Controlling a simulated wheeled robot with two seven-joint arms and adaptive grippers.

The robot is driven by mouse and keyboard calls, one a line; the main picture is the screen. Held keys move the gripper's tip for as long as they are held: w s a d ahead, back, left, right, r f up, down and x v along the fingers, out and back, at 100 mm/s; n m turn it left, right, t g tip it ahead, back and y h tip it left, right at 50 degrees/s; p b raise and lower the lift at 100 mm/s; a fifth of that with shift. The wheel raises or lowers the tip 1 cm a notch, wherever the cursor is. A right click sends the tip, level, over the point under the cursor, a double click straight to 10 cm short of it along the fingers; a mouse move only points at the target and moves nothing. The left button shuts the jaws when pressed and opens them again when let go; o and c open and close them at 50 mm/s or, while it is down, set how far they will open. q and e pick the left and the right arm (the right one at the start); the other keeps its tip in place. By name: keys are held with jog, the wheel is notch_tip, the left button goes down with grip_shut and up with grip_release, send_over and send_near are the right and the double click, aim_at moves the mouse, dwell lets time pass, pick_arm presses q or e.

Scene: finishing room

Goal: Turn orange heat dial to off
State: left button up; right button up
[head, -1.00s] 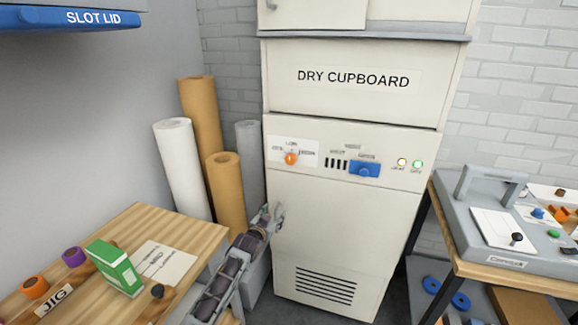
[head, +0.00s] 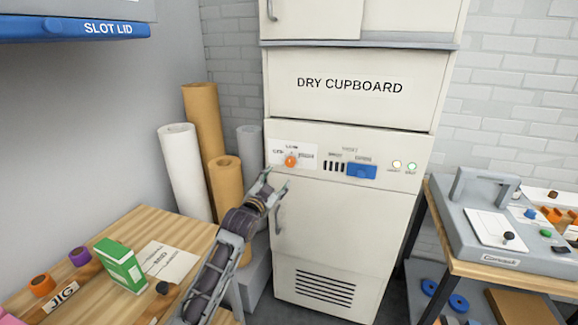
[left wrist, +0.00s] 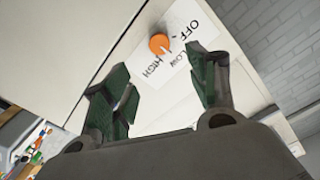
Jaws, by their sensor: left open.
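The orange heat dial (head: 291,161) is on a white label plate (head: 305,155) at the left of the dry cupboard's control panel. In the left wrist view the dial (left wrist: 158,43) lies beyond my fingertips, with OFF, LOW and HIGH printed around it. Its pale pointer mark seems to face LOW. My left gripper (head: 276,182) is just below the dial in the head view, apart from it. Its green-padded fingers (left wrist: 160,88) are spread and empty in the left wrist view. My right gripper is not in view.
A blue switch (head: 361,171) and two indicator lights sit right of the dial. A door handle (head: 279,214) is below my gripper. A wooden bench (head: 190,234) with a green box (head: 120,264) is at left; paper rolls (head: 186,168) stand behind. A grey machine (head: 470,225) is at right.

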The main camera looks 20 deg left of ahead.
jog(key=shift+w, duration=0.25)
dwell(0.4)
